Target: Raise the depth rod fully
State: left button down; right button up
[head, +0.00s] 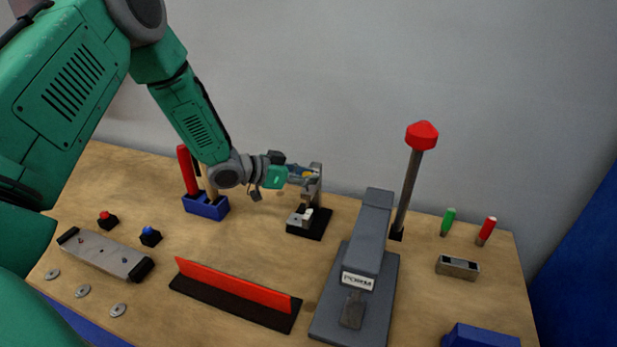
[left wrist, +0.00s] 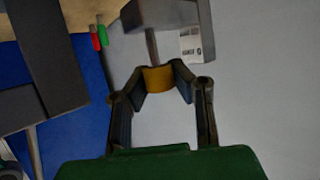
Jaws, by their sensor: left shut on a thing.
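My left gripper (head: 303,175) reaches in from the left to a small stand with a black base (head: 308,226) and a grey upright post (head: 316,186). In the left wrist view the gripper (left wrist: 158,82) is shut on a yellow-brown knob (left wrist: 157,79), one finger on each side. A thin grey rod (left wrist: 152,46) runs from the knob toward a grey block (left wrist: 165,17); I take this as the depth rod. In the head view a bit of yellow (head: 308,174) shows between the fingers, and the rod is mostly hidden. My right gripper is not in view.
A grey press (head: 366,240) stands right of the stand, with a tall red-topped lever (head: 413,165) behind it. A red-handled tool (head: 187,170) stands in a blue holder (head: 207,207) left of the stand. A red bar (head: 237,284) lies in front.

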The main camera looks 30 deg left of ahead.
pick_arm(q)
jog(key=shift+w+a+r, duration=0.1)
jog(key=shift+r, duration=0.6)
jog(key=shift+w+a+f, duration=0.1)
jog(key=c, duration=1.3)
grip_release()
jog(key=shift+s, duration=0.2)
jog(key=shift+s+a, duration=0.2)
jog(key=v, duration=1.1)
jog(key=shift+s, duration=0.2)
